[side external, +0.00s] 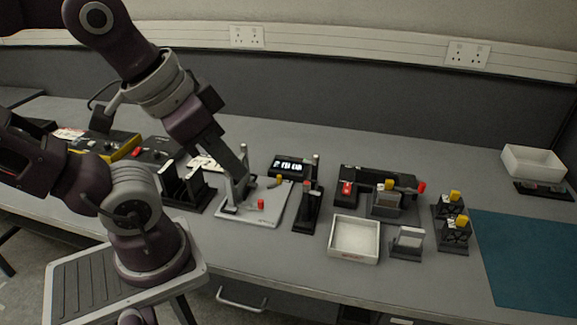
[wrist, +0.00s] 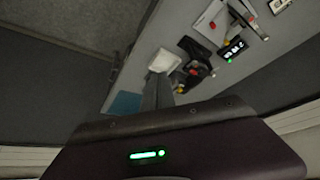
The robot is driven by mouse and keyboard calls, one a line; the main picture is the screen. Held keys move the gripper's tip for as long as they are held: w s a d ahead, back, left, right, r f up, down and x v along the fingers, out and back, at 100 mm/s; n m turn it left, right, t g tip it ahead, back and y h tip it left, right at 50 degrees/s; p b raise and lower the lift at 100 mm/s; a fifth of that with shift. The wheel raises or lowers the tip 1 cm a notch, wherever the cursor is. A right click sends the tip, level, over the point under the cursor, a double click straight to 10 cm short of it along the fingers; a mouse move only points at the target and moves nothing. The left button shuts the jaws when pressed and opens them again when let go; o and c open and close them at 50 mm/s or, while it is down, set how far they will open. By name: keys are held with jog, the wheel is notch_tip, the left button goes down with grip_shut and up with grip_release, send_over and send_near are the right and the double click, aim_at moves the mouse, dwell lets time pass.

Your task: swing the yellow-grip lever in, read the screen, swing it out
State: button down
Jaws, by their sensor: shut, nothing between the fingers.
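A pale grey plate (side external: 262,214) lies on the bench with an upright red peg (side external: 261,204) on it. A yellow grip (side external: 279,181) shows at the plate's far right edge; its lever arm is too small to make out. A small black screen (side external: 287,166) behind the plate is lit with white characters that I cannot read; it also shows in the wrist view (wrist: 234,49). My gripper (side external: 243,184) is shut and empty, low over the left part of the plate, left of the yellow grip. Whether its fingertips touch anything there is unclear. The fingers partly hide the plate's back left.
A black stand (side external: 306,205) rises right of the plate. Black slotted holders (side external: 187,190) stand left. The teal mat (side external: 525,255) is clear.

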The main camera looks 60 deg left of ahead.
jog(key=shift+w, duration=0.1)
jog(key=w+a+r+n+g, duration=0.2)
jog(key=w+a+r+n, duration=0.15)
jog(key=w, duration=0.45)
jog(key=n+g+h, duration=0.3)
jog(key=n+g, duration=0.1)
jog(key=n, duration=0.9)
send_over(276, 166)
jog(key=s+d, duration=0.1)
notch_tip(276, 166, down, 24)
jog(key=r, duration=0.1)
jog(key=shift+s+f+m, duration=0.25)
jog(key=shift+f, duration=0.1)
jog(key=shift+d, duration=0.1)
jog(key=x, duration=1)
